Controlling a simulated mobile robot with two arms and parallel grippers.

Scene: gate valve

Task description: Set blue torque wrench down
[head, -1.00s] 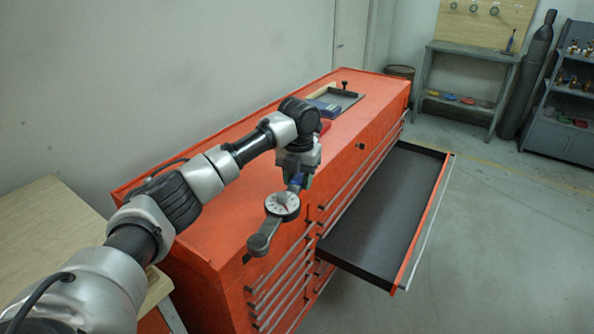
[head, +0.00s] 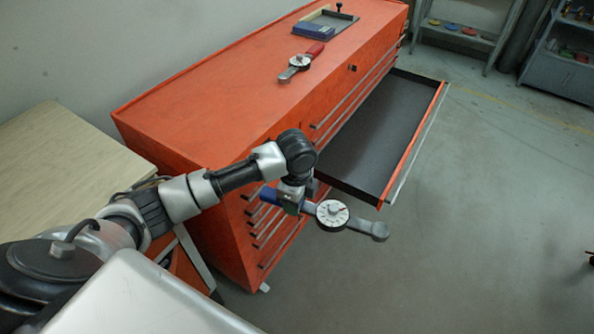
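The blue torque wrench has a blue handle (head: 268,196), a round white dial (head: 332,212) and a grey head (head: 375,230) at its right end. My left gripper (head: 290,203) is shut on it near the handle and holds it roughly level in the air. The wrench hangs in front of the red tool chest (head: 190,125), below the level of its top, and its head points right, over the floor. The gripper fingertips are largely hidden by the wrist and the wrench. My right gripper is not in view.
A red-handled torque wrench (head: 301,63) lies on the chest top, near a tray with a blue box (head: 313,30). An empty black drawer (head: 372,140) stands open. A wooden table (head: 60,155) is at left, its visible top clear. The near chest top is bare.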

